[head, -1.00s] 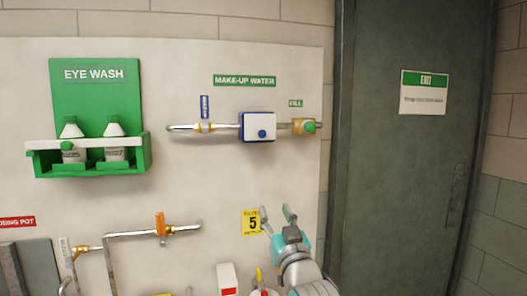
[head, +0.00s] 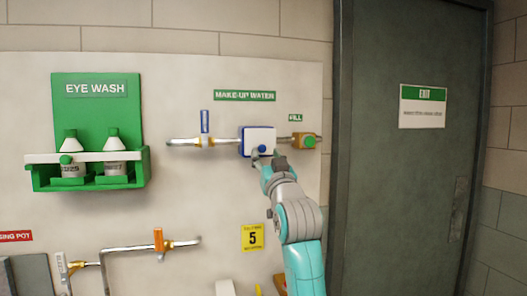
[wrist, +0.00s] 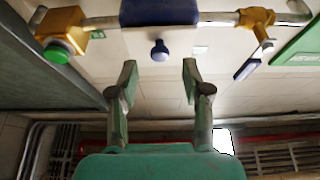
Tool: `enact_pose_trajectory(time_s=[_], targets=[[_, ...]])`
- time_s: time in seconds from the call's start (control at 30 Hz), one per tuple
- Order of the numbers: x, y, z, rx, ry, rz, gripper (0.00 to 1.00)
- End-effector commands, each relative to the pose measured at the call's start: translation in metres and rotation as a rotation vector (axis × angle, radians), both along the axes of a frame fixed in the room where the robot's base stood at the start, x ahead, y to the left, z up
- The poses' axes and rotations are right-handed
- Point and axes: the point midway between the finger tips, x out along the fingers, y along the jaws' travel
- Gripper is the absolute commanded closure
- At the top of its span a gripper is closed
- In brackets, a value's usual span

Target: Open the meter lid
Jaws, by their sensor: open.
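The meter is a blue box (head: 241,141) with a white lid (head: 262,135) on its front, set in the make-up water pipe. The lid looks shut. A round blue knob (head: 262,149) sits low on the lid. My gripper (head: 267,159) is just below and in front of the meter, its fingers spread near the knob. In the wrist view the knob (wrist: 160,50) is beyond the gap between the fingertips of my open gripper (wrist: 158,78). Nothing is between the fingers. The blue meter box (wrist: 160,12) is cut off at the top edge.
A brass fitting with a green knob (head: 308,141) is close right of the meter. A blue-handled valve (head: 205,125) is on the pipe to its left. The eye wash station (head: 90,165) hangs further left. A dark door (head: 405,190) stands at right.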

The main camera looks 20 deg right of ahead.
Motion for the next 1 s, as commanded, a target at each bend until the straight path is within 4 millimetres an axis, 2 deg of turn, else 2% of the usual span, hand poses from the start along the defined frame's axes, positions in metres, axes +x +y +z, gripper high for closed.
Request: enact_pose_trajectory(time_s=[0.1,0.23,0.63,0.67,0.83,1.0], targets=[[0.016,0.000,0.007,0.000,0.001,0.000,0.52],[0.028,0.000,0.011,0.000,0.001,0.000,0.52],[0.034,0.000,0.013,0.000,0.001,0.000,0.52],[0.034,0.000,0.014,0.000,0.001,0.000,0.57],[0.034,0.000,0.014,0.000,0.001,0.000,0.99],[0.034,0.000,0.013,0.000,0.001,0.000,1.00]])
